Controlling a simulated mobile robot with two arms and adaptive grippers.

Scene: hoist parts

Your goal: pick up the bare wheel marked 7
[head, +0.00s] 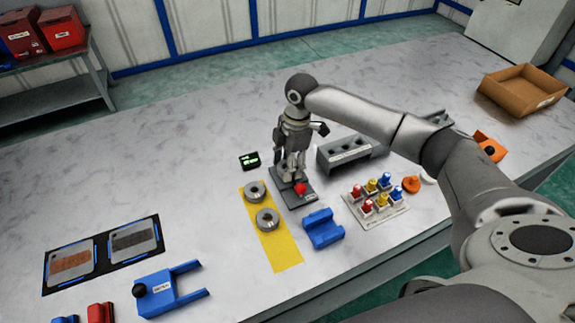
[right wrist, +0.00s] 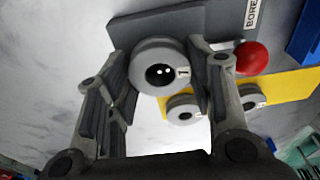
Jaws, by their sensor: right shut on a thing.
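My right gripper (head: 291,172) is over a dark grey plate (head: 313,196) with a red knob (head: 300,188). In the right wrist view its fingers are shut on a grey wheel (right wrist: 143,78) with a dark centre hole and a small white tag. The tag's mark looks like a 7 or a 1; I cannot tell which. In the head view the fingers hide this wheel. Two more grey wheels, an upper one (head: 255,191) and a lower one (head: 267,219), lie on a yellow strip (head: 287,253) left of the gripper. My left gripper is not in view.
A blue block (head: 322,230) is right of the strip. A grey block with holes (head: 342,153) and a white board of coloured pegs (head: 378,212) stand to the right. A small black display (head: 249,161) is left of the gripper. The table's left middle is clear.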

